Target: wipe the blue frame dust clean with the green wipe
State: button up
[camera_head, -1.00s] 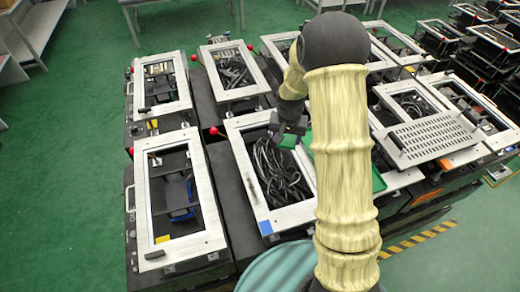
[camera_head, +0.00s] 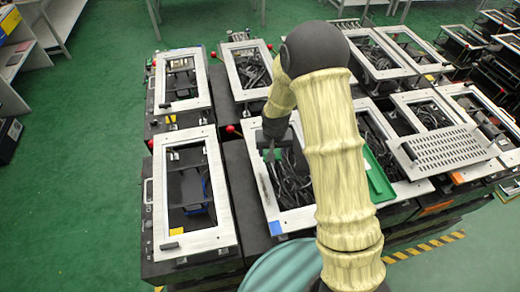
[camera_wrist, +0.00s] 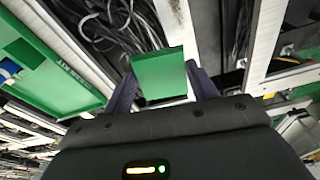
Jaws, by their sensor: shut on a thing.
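My gripper (camera_head: 274,138) is over the upper left part of a white frame (camera_head: 295,219) with a blue patch (camera_head: 275,228) at its lower left corner. In the wrist view my gripper (camera_wrist: 158,88) is shut on the green wipe (camera_wrist: 160,74), a flat green block between the fingers. A dark greyish streak (camera_head: 268,185) shows on the frame's left rail, below my gripper. My arm hides the frame's right side. I cannot tell whether the wipe touches the frame.
Black cables (camera_head: 292,180) lie inside the frame. A green tray (camera_head: 379,178) is to the right, also in the wrist view (camera_wrist: 45,62). A frame with a yellow patch (camera_head: 177,231) stands left. A perforated plate (camera_head: 449,148) is at right. Green floor is clear at left.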

jog(key=shift+n, duration=0.9)
jog(key=a, duration=0.1)
jog(key=s+a, duration=0.2)
jog(key=a, duration=0.1)
jog(key=shift+f+p, duration=0.2)
jog(key=shift+p, duration=0.1)
jog(key=shift+f, duration=0.1)
